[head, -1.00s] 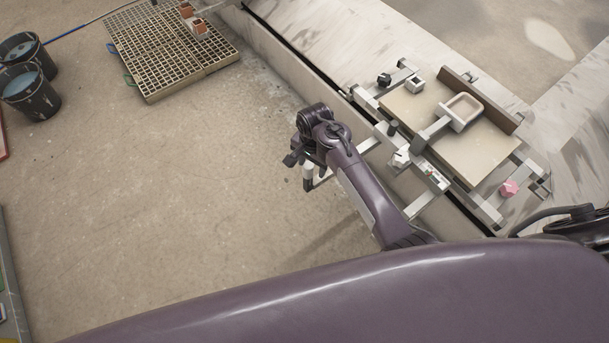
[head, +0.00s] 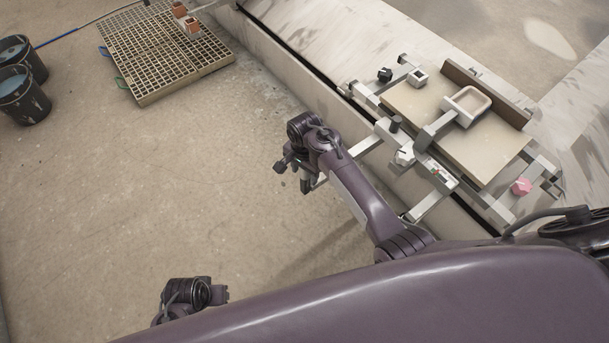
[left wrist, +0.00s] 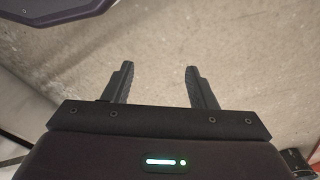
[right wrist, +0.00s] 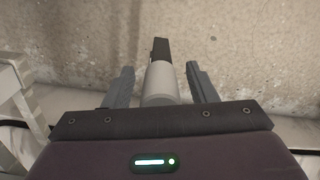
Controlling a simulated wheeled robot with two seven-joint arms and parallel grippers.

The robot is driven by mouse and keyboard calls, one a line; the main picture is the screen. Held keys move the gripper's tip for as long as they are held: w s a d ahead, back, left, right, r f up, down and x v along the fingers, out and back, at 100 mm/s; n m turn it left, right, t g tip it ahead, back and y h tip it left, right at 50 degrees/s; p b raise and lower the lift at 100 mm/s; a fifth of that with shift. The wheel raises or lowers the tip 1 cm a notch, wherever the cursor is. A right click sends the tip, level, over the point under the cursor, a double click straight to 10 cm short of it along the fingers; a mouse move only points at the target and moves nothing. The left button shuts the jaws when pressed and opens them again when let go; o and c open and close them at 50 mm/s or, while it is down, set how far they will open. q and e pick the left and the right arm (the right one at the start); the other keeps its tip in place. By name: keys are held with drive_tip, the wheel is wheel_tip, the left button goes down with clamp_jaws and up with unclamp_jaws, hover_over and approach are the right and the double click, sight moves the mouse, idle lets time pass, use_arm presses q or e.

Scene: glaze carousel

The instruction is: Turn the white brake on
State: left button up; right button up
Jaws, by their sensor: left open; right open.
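A white faceted knob (head: 404,156), seemingly the white brake, sits on the near rail of the carousel frame (head: 425,205) in the head view. My right gripper (head: 293,177) is left of it, out at the end of a pale bar. In the right wrist view a grey cylinder with a dark tip (right wrist: 160,82) stands between the open fingers of the right gripper (right wrist: 160,68); I cannot tell whether they touch it. My left gripper (left wrist: 157,72) is open and empty above the floor; in the head view only part of that wrist shows.
The frame carries a beige board (head: 480,150), a small tray (head: 468,104), a black knob (head: 385,74) and a pink knob (head: 521,187). A grate (head: 165,60) and dark buckets (head: 25,100) stand at upper left. The middle floor is clear.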

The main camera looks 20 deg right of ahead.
drive_tip(key=shift+f, duration=0.75)
use_arm(q)
drive_tip(key=shift+w+d+r, duration=0.1)
drive_tip(key=shift+d+r, duration=0.05)
drive_tip(key=shift+r, duration=0.65)
use_arm(e)
drive_tip(key=shift+c, duration=0.4)
clamp_jaws()
